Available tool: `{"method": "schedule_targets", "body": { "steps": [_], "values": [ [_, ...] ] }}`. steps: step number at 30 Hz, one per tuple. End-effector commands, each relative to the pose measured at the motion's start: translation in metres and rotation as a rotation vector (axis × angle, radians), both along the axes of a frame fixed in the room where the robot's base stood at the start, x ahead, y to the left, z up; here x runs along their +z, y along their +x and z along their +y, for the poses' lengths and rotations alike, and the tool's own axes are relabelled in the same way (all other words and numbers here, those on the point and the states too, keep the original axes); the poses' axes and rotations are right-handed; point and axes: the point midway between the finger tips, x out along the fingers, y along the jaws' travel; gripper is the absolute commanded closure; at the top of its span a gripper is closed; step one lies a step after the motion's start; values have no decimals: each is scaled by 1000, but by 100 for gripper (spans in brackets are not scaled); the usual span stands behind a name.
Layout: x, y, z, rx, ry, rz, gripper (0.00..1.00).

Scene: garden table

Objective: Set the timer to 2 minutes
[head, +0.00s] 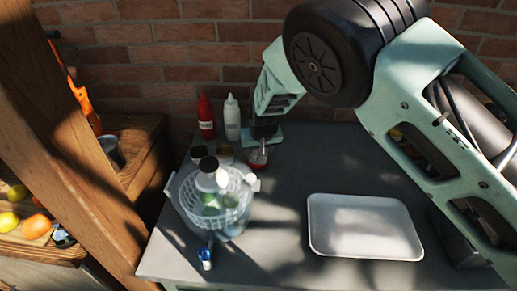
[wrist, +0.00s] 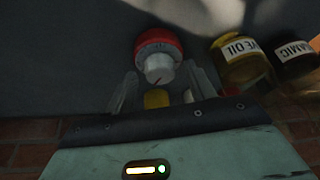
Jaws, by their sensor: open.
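The timer is a round red body (wrist: 158,42) with a pale knob (wrist: 159,67) on its front, and a thin red mark shows on the knob in the wrist view. In the head view its red part (head: 258,158) shows on the table just below my gripper (head: 264,138). In the wrist view my gripper (wrist: 163,88) is open, with a finger on each side and the knob just beyond the tips. I cannot tell whether the fingers touch the knob. The minute markings are too small to read.
Jars labelled as oil (wrist: 243,68) and balsamic (wrist: 293,60) stand close right of the timer in the wrist view. A red bottle (head: 206,117), a white bottle (head: 231,117) and a basket (head: 232,207) are to the left. A white tray (head: 362,250) lies at right.

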Motion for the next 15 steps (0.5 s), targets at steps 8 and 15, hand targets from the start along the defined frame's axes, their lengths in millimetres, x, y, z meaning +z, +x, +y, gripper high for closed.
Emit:
{"method": "schedule_targets", "body": {
  "steps": [8, 15],
  "values": [
    [-1, 1, 0, 0, 0, -1, 45],
    [-1, 0, 0, 0, 0, 0, 90]
  ]
}}
